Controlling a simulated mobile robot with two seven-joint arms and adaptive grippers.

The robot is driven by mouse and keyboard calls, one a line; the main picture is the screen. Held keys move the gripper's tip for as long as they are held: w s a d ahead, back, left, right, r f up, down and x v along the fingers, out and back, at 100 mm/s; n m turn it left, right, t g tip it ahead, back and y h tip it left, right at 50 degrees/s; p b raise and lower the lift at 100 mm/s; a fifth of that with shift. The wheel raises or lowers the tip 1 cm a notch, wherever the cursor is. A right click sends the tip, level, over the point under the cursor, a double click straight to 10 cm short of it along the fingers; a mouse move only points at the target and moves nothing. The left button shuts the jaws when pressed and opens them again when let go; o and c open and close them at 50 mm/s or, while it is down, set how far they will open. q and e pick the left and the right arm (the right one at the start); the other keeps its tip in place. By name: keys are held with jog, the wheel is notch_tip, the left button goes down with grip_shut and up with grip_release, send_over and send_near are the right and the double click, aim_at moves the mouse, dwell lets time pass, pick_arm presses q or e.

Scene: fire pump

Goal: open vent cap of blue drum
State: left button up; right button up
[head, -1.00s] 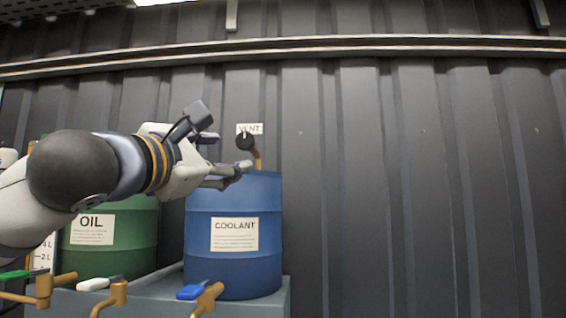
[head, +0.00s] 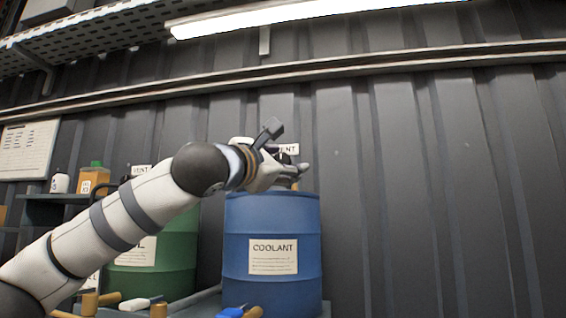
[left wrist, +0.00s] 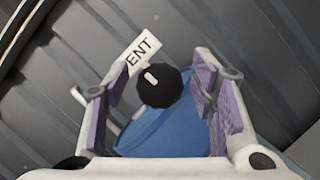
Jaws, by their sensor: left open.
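The blue drum (head: 272,228), labelled COOLANT, stands at the middle of the head view. Its black round vent cap (left wrist: 160,87), with a white mark on it, shows in the left wrist view with the blue drum top (left wrist: 170,135) behind it. The VENT tag (left wrist: 140,52) is beside the cap. My left gripper (left wrist: 160,92) is open, with the cap between its two fingers in the picture; I cannot tell whether either finger touches it. In the head view my left gripper (head: 290,172) is above the drum and largely hides the cap. My right gripper is not in view.
A green drum (head: 155,255) stands left of the blue drum, partly behind my left arm. Brass valves with a white handle (head: 140,303) and a blue handle (head: 232,312) are low in front. A shelf (head: 62,197) with bottles is at the left. The wall at right is clear.

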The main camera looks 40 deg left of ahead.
pick_arm(q)
jog(key=c, duration=1.2)
jog(key=shift+s+r, duration=0.1)
